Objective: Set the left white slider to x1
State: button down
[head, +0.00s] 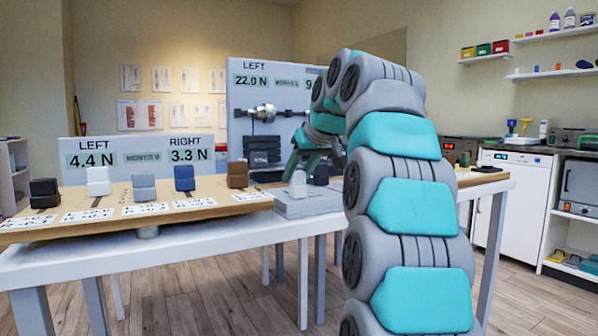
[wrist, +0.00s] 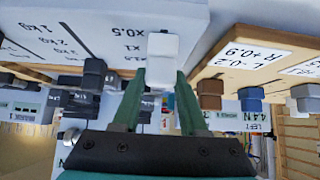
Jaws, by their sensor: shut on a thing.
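The white slider (wrist: 162,48) stands up from a light grey scale panel in the wrist view. Printed marks x0.5 (wrist: 124,32) and x1 (wrist: 134,48) lie to its left, with a lower mark partly hidden. The slider appears beside x1, but its exact alignment is unclear. My gripper (wrist: 161,76) has its two green fingers shut on the slider's sides. In the head view the slider (head: 298,185) shows on the grey base (head: 310,204), with my gripper (head: 309,158) partly hidden by my arm.
A wooden balance board (head: 140,203) carries several coloured blocks on the left, including another white block (head: 98,181). Its display (head: 140,157) reads LEFT 4.4 N, RIGHT 3.3 N. A taller display (head: 262,85) behind reads LEFT 22.0 N. Dark blocks (wrist: 93,75) stand left of the slider in the wrist view.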

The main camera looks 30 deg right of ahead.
aim_at(303, 200)
jog(key=w, duration=0.1)
jog(key=w+p, duration=0.1)
jog(key=shift+w+r, duration=0.2)
jog(key=shift+w, duration=0.15)
jog(key=shift+w+f, duration=0.15)
jog(key=shift+w, duration=0.1)
jog(key=shift+c, duration=2.2)
grip_release()
jog(key=shift+s, duration=0.1)
jog(key=p+v, duration=0.1)
jog(key=v, duration=0.6)
jog(key=shift+s+r, duration=0.25)
jog(key=shift+s, duration=0.05)
